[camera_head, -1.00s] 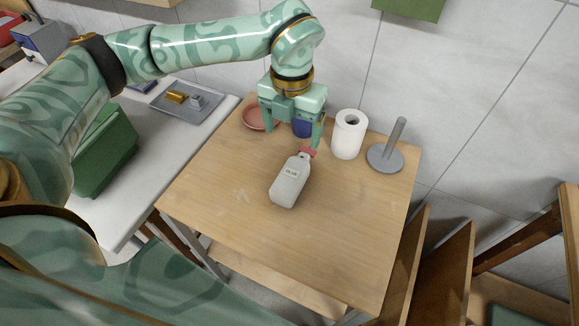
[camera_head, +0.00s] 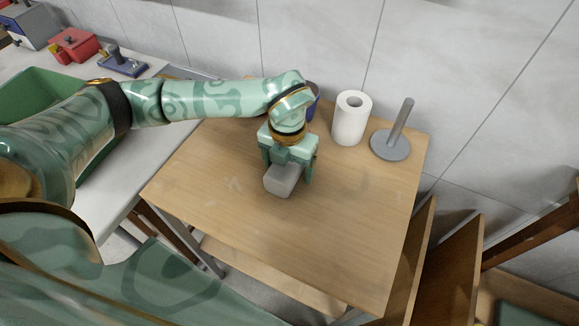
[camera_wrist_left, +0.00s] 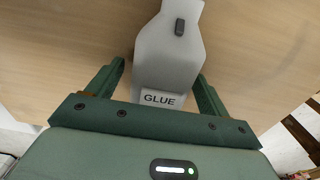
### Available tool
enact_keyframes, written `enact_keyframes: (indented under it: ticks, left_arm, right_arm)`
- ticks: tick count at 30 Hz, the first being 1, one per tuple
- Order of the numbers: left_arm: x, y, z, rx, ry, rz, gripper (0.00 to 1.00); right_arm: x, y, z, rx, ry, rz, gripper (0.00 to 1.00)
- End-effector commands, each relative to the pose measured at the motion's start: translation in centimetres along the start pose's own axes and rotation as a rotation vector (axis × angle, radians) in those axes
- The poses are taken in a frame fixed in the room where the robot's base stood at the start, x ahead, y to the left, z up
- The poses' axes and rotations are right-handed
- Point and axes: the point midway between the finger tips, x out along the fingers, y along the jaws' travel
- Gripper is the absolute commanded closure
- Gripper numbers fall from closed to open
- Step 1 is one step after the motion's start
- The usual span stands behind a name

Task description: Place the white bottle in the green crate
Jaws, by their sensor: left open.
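The white bottle (camera_head: 283,181) lies on its side on the wooden table, its upper part hidden by my left gripper in the head view. In the left wrist view, the bottle (camera_wrist_left: 168,52) shows a GLUE label and lies between the fingers. My left gripper (camera_head: 289,172) is open, reaching down over the bottle with a finger on each side; I cannot tell whether they touch it. The green crate (camera_head: 32,84) stands on the white counter at the left, partly hidden by my left arm. My right gripper is not in view.
A white paper roll (camera_head: 350,120) and a grey stand with an upright rod (camera_head: 392,143) stand at the table's back right. A blue cup (camera_head: 312,101) is partly behind my left wrist. The table's front and right are clear. A red object (camera_head: 75,45) sits beyond the crate.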

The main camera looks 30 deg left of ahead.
Motion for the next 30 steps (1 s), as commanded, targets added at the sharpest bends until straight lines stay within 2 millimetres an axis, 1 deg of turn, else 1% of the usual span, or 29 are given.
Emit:
enact_keyframes:
  ticks: [1, 6, 8, 9, 12, 13, 14, 20, 23, 26, 29, 30]
  left_arm:
    - [0.3, 0.0, 0.0, 0.000, 0.000, 0.000, 0.20]
    - [0.1, 0.0, 0.0, 0.000, -0.002, 0.000, 0.20]
    - [0.1, 0.0, 0.0, 0.000, -0.002, 0.000, 0.37]
    - [0.1, 0.0, 0.0, 0.000, -0.002, 0.000, 0.48]
    - [0.1, 0.0, 0.0, 0.000, -0.002, 0.000, 0.73]
    - [0.1, 0.0, 0.0, 0.000, -0.002, 0.000, 0.73]
    - [0.1, 0.0, 0.1, 0.000, -0.003, 0.000, 0.77]
    - [0.0, 0.0, 0.1, 0.000, -0.003, 0.000, 0.77]
    - [-0.4, 0.0, 0.1, 0.000, -0.004, 0.000, 0.77]
    - [-1.5, 0.0, 0.1, 0.000, -0.006, 0.000, 0.77]
    - [-3.4, 0.0, 0.2, 0.000, -0.009, 0.000, 0.77]
    - [-4.2, -0.2, -0.2, 0.003, -0.008, -0.001, 0.77]
  right_arm:
    - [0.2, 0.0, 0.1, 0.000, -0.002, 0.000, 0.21]
    - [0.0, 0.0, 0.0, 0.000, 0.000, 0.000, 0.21]
    - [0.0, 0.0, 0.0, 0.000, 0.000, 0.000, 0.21]
    - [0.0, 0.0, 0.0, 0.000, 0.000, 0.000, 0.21]
    - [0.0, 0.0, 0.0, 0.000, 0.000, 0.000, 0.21]
    - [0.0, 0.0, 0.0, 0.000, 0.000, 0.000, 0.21]
    - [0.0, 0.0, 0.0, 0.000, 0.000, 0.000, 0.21]
    - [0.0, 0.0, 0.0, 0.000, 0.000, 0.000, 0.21]
    - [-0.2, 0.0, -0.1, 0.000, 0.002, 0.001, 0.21]
    - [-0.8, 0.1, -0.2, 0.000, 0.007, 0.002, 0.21]
    - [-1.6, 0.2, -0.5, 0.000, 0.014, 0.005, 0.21]
    - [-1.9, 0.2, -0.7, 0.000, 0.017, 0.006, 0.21]
